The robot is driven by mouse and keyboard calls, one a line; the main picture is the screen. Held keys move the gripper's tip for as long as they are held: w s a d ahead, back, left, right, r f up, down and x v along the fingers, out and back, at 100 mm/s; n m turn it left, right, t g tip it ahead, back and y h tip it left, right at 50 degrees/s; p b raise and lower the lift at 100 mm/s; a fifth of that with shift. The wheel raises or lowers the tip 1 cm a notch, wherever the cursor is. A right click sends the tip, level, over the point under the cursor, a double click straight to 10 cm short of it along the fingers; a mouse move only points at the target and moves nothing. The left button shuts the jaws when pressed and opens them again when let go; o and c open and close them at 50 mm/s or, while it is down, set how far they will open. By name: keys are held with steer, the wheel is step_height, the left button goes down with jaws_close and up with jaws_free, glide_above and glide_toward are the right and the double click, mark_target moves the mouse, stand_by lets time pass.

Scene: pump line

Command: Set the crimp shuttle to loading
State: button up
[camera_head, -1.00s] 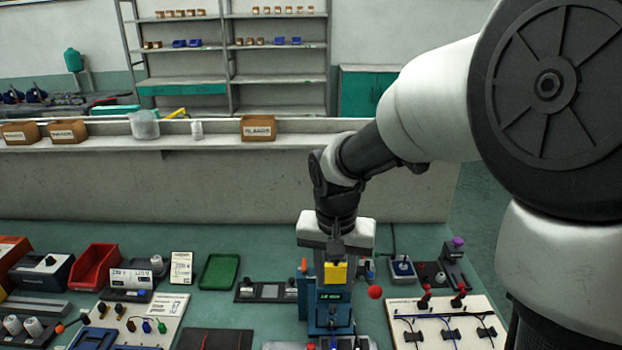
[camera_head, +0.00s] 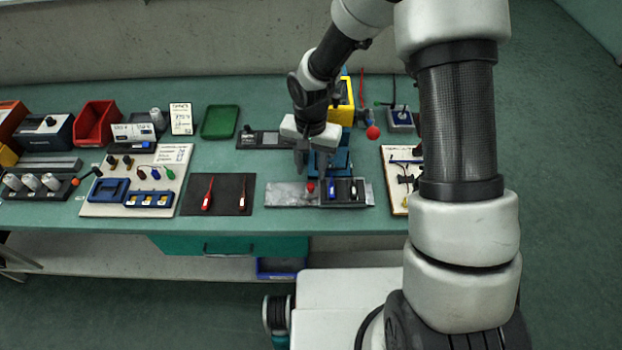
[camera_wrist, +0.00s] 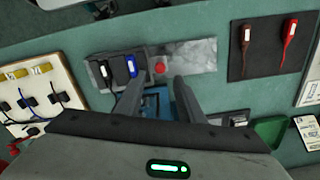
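The crimp shuttle is a dark carriage (camera_head: 357,202) on a grey metal rail plate (camera_head: 284,194) at the bench front. It sits toward the plate's right end in the head view and carries a blue and a black-and-white piece. Its red knob (camera_head: 310,187) is at the carriage's left side; the knob (camera_wrist: 160,67) also shows in the wrist view. My gripper (camera_head: 309,172) points down just behind the knob, apart from the carriage. In the wrist view my gripper (camera_wrist: 157,84) is open and empty, with the knob beyond and between its fingertips. The blue press (camera_head: 340,160) behind is partly hidden.
A dark mat (camera_head: 222,180) with red screwdriver-like tools lies left of the rail. A white wiring board (camera_head: 392,195) is close on the right, partly behind my arm. A red ball handle (camera_head: 373,133) sticks out beside the yellow-topped press. Bare bench lies left of my gripper.

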mark_target(311, 184)
step_height(311, 184, down, 6)
steer(key=shift+r, duration=0.1)
jaws_close()
